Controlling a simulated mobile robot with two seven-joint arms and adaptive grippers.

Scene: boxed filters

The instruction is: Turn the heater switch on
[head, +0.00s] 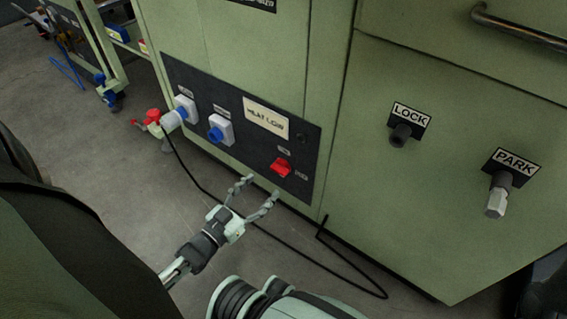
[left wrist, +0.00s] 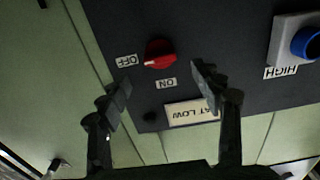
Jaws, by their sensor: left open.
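The heater switch is a red rotary knob (head: 281,167) on a dark panel (head: 190,75) low on the green cabinet. It also shows in the left wrist view as the red knob (left wrist: 160,53), between an OFF label (left wrist: 126,61) and an ON label (left wrist: 167,83). Its white mark lies on the side toward OFF. My left gripper (head: 256,190) is open and empty, just in front of and below the knob. In the left wrist view its fingers (left wrist: 160,85) are apart, with the knob beyond and between their tips, not touched. My right gripper is not seen.
A label plate (head: 266,118) reading partly "HEAT LOW" sits above the knob. A black cable (head: 300,255) runs along the floor. LOCK (head: 402,133) and PARK (head: 497,198) knobs are at right.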

